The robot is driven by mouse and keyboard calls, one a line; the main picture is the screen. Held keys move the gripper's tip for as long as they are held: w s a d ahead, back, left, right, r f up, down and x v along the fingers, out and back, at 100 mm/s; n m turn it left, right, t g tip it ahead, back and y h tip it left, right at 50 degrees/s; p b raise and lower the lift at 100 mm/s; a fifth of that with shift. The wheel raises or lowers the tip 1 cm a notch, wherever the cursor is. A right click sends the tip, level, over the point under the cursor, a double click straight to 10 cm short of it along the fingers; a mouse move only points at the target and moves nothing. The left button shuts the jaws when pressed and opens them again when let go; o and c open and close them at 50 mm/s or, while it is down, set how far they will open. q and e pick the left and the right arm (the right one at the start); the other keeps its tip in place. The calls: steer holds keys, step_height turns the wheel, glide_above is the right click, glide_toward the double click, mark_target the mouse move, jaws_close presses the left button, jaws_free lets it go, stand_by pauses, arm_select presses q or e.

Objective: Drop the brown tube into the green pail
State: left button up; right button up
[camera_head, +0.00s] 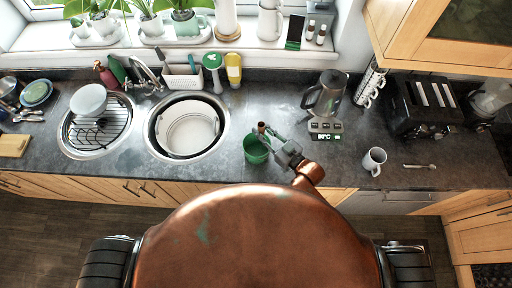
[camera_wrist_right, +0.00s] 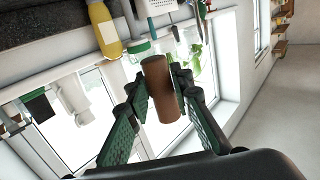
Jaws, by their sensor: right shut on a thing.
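The brown tube (camera_wrist_right: 160,90) is between the green-padded fingers of my right gripper (camera_wrist_right: 157,98) in the right wrist view, and the fingers are shut on it. In the head view the tube (camera_head: 261,127) shows small at the tip of my right gripper (camera_head: 268,134). The green pail (camera_head: 254,150) stands on the dark counter, right of the round sinks. The tube and fingertips appear over the pail's right part in the picture; their height above its rim is hard to tell. The pail's inside is partly hidden by the gripper. My left gripper is not in view.
Left of the pail is a round sink (camera_head: 221,150) with white plates (camera_head: 189,134). A kettle (camera_head: 325,94), a small block display (camera_head: 325,131) and a grey mug (camera_head: 374,161) stand to the right. A yellow bottle (camera_head: 234,70) stands behind. Counter between pail and kettle is fairly clear.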

step_height(320, 180, down, 6)
steer(key=b, duration=0.5)
steer(key=shift+r, duration=0.2)
steer(key=o, duration=0.9)
steer(key=shift+d, duration=0.1)
steer(key=v, duration=1.2)
